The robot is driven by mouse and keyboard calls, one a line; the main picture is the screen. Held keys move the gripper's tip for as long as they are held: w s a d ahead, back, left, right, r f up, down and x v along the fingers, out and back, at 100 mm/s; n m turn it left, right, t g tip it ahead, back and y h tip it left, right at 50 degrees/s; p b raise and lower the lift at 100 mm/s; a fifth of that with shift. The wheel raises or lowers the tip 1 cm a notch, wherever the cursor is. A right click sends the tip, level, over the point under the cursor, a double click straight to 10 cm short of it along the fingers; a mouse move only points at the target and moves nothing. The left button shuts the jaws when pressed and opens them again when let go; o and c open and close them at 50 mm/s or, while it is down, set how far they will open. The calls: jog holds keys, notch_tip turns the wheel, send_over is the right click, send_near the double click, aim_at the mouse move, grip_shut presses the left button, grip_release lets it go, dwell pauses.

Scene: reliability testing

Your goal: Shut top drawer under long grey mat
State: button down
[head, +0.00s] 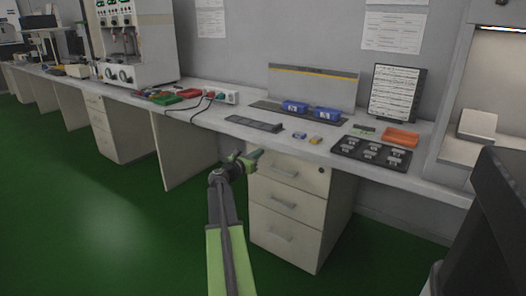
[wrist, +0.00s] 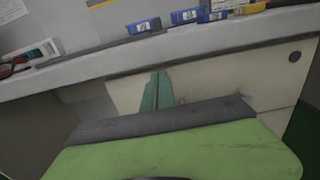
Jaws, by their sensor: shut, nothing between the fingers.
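A cream drawer unit stands under the bench. Its top drawer (head: 285,172) has a metal handle and a dark round lock at the right; it looks about flush with the drawers below, though a small gap cannot be ruled out. The drawer front also shows in the wrist view (wrist: 225,82). A long dark grey mat (head: 254,124) lies on the bench above and left of this unit. My gripper (head: 256,156) is shut and empty, at the upper left of the drawer front. In the wrist view its green fingers (wrist: 157,92) overlap that front; contact cannot be told.
The bench edge (wrist: 130,68) runs just above my gripper. Blue bins (head: 296,107), a black tray (head: 371,151) and an orange tray (head: 400,137) sit on the bench. Another drawer unit (head: 103,130) stands farther left. The green floor (head: 110,220) is open at left.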

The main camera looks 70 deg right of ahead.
jog(key=w+a, duration=0.2)
jog(key=a, duration=0.7)
jog(key=shift+a, duration=0.4)
